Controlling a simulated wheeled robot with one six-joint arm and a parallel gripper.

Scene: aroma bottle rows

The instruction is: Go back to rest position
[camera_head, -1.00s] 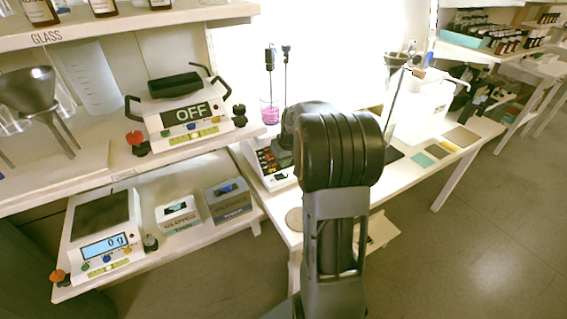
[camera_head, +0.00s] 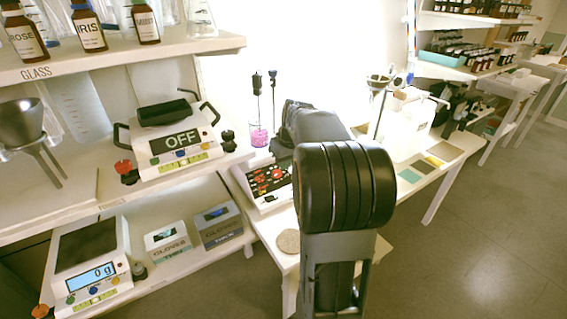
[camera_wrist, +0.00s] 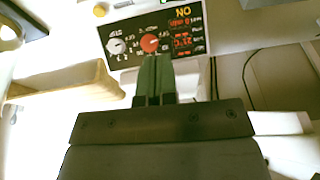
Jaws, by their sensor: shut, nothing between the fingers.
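My gripper (camera_wrist: 154,62) shows in the wrist view with its two green-grey fingers shut together and nothing between them. Behind the fingertips in that view is a black control panel (camera_wrist: 183,28) with a red knob, a white knob, red digits and a yellow "NO". I cannot tell whether the fingers touch it. In the head view my arm rises in the middle, in front of the white table (camera_head: 408,185), and hides my gripper.
Left shelves hold brown bottles (camera_head: 88,28), a scale reading "OFF" (camera_head: 172,142), a scale reading "0 g" (camera_head: 92,268) and glove boxes (camera_head: 168,243). A device with red buttons (camera_head: 268,178) and a pink beaker (camera_head: 259,136) stand on the table. The floor at right (camera_head: 480,260) is clear.

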